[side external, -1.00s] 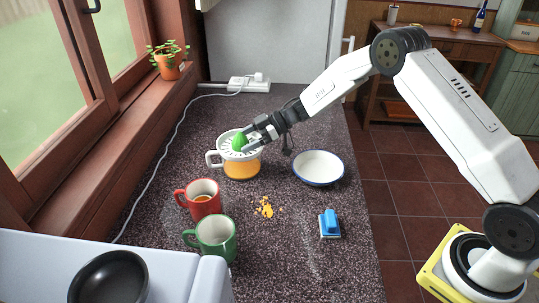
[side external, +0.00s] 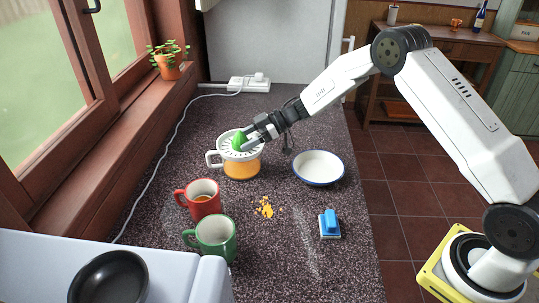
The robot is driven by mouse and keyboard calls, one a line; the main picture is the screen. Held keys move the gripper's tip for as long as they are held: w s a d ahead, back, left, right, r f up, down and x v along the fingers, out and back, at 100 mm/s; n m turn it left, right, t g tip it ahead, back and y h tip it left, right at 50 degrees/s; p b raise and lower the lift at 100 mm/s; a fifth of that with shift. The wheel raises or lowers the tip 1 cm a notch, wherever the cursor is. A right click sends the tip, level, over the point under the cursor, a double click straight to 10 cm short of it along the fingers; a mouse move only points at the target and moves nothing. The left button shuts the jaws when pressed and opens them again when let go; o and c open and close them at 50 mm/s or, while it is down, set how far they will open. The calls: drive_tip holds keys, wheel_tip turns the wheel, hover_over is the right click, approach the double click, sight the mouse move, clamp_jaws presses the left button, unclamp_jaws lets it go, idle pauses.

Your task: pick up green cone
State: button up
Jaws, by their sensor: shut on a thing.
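The green cone (side external: 239,141) is on the top of the juicer (side external: 242,163), which has a white strainer top and an orange body. My gripper (side external: 247,138) reaches in from the right and is shut on the cone. The fingers cover the cone's right side. I cannot tell whether the cone touches the strainer or is slightly raised above it.
A white bowl with a blue rim (side external: 318,168) stands right of the juicer. A red mug (side external: 204,206) and a green mug (side external: 217,245) stand in front. Orange crumbs (side external: 265,208) and a blue-handled brush (side external: 330,224) lie on the dark counter (side external: 300,260). A plant (side external: 169,68) sits by the window.

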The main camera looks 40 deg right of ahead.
drive_tip(key=shift+r, duration=0.65)
drive_tip(key=s+r, duration=0.1)
drive_tip(key=r, duration=0.1)
drive_tip(key=s+r, duration=0.2)
drive_tip(key=r, duration=0.1)
drive_tip(key=s+r, duration=0.2)
drive_tip(key=shift+s+d+r, duration=0.1)
drive_tip(key=shift+d+r, duration=0.1)
drive_tip(key=shift+r, duration=0.15)
drive_tip(key=s+r, duration=0.3)
drive_tip(key=s, duration=0.5)
drive_tip(key=shift+s+d+r, duration=0.35)
drive_tip(key=shift+s+r, duration=0.05)
drive_tip(key=shift+w, duration=0.1)
